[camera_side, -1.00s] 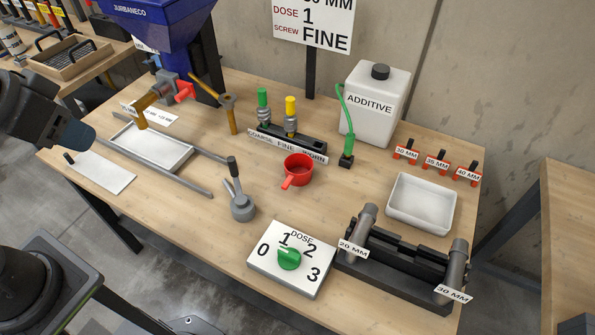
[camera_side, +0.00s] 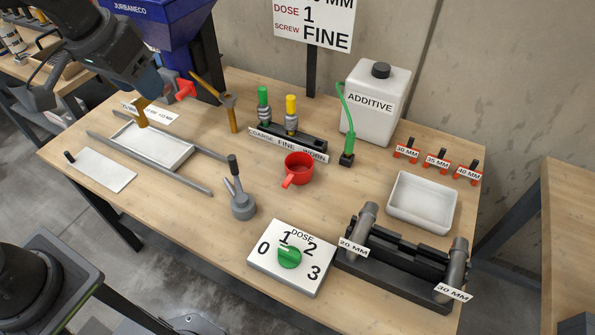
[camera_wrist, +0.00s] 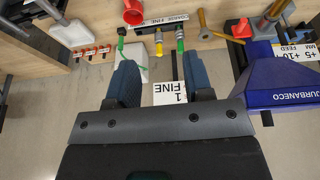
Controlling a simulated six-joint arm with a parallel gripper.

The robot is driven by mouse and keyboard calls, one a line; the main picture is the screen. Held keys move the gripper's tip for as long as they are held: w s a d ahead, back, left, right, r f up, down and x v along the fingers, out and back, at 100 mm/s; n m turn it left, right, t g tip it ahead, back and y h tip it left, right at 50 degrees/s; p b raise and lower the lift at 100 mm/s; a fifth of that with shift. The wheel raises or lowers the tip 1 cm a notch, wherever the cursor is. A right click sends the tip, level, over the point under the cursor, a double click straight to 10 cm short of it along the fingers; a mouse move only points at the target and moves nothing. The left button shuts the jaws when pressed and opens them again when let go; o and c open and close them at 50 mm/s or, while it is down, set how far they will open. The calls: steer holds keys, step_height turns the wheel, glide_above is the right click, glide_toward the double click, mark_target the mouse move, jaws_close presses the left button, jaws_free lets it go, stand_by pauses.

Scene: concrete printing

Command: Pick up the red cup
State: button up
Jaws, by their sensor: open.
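The red cup (camera_side: 299,168) stands upright on the wooden table near its middle, with its handle toward the front left. It also shows at the top edge of the wrist view (camera_wrist: 133,12), partly cut off. My gripper (camera_side: 150,82) is up at the upper left of the side view, in front of the blue machine and well away from the cup. In the wrist view its two fingers (camera_wrist: 163,68) are apart with nothing between them.
Behind the cup is a rack with green and yellow screws (camera_side: 290,140). A lever stand (camera_side: 242,204) and the dose dial box (camera_side: 291,259) stand in front. A white additive can (camera_side: 374,105) is behind right, a white tray (camera_side: 421,203) at right.

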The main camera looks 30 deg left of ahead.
steer(key=w+d+f+g, duration=0.1)
steer(key=w+d+f, duration=0.3)
steer(key=w, duration=0.5)
steer(key=g, duration=0.3)
glide_above(289, 178)
step_height(289, 178, down, 21)
steer(key=f, duration=0.8)
steer(key=shift+d+f, duration=0.15)
steer(key=shift+d, duration=0.25)
steer(key=shift+a+f, duration=0.2)
steer(key=shift+f, duration=1.25)
steer(key=shift+a+f, duration=0.2)
steer(key=shift+f, duration=1.2)
steer(key=shift+c, duration=0.3)
jaws_close()
